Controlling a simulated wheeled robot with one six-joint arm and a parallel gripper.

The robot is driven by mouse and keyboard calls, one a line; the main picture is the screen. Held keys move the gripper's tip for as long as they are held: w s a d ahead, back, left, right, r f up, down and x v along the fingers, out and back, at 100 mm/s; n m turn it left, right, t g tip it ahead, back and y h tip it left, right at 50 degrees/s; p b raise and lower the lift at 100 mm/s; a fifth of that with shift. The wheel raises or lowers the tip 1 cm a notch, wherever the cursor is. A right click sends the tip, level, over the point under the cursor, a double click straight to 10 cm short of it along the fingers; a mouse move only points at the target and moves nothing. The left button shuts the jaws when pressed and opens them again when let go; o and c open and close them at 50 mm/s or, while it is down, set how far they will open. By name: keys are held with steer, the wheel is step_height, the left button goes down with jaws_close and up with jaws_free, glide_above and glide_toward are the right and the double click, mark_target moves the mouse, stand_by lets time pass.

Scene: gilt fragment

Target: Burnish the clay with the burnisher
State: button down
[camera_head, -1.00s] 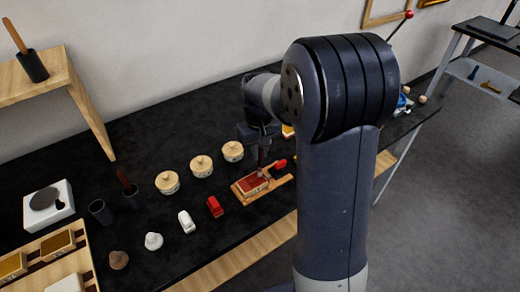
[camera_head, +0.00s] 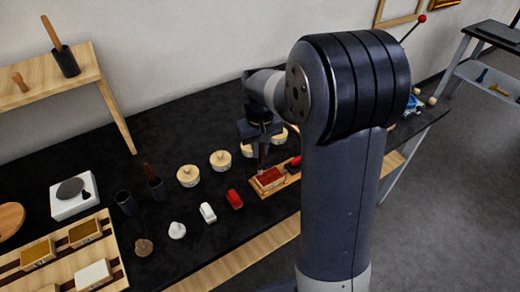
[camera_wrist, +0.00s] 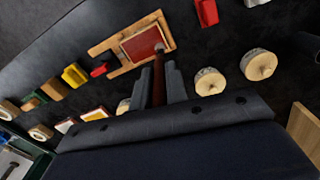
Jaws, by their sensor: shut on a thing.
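My gripper (camera_head: 260,142) is shut on the burnisher (camera_wrist: 158,72), a thin tool with a brown handle and a pale tip, which points downward. The clay is a flat dark-red panel (camera_head: 271,177) in a light wooden frame on the black table; it also shows in the wrist view (camera_wrist: 142,45). The burnisher's tip is at one end of the panel, the left end in the head view. I cannot tell whether the tip touches the clay or hovers just above it.
Lidded round pots (camera_head: 188,175) stand left of and behind the panel. A red block (camera_head: 234,199), a white block (camera_head: 208,212) and small lumps (camera_head: 177,230) lie to its left.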

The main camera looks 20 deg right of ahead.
steer(key=shift+r+p, duration=1.6)
steer(key=shift+r, duration=0.8)
steer(key=shift+a+f, duration=0.1)
